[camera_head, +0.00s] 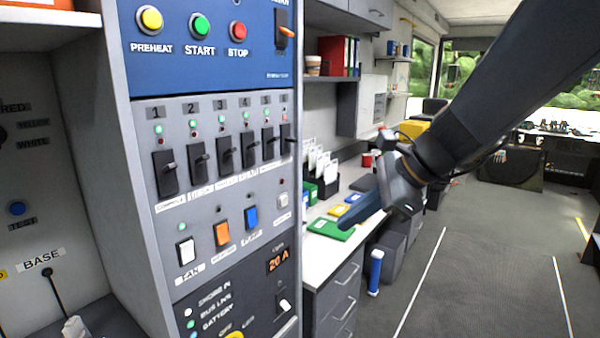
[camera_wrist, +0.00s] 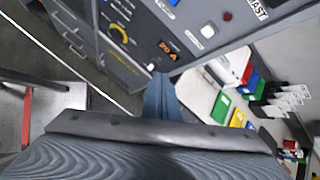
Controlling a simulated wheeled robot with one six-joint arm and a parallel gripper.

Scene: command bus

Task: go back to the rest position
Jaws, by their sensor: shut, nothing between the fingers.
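My gripper (camera_head: 364,222) hangs in front of the white counter, to the right of the control panel (camera_head: 222,190). Its blue-grey fingers are together and hold nothing. In the wrist view the shut fingers (camera_wrist: 161,98) point toward the lower part of the panel, with the amber "20 A" display (camera_wrist: 168,48) beyond them. My arm comes in from the upper right in the head view. In that view no part of my gripper appears to touch the panel, though the exact gap cannot be told.
The white counter (camera_head: 318,255) carries a green folder (camera_head: 328,231) and other coloured items. Red binders (camera_head: 333,56) stand on a shelf above. A blue cylinder (camera_head: 376,270) stands by the drawers. The grey aisle floor (camera_head: 490,260) at the right is open.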

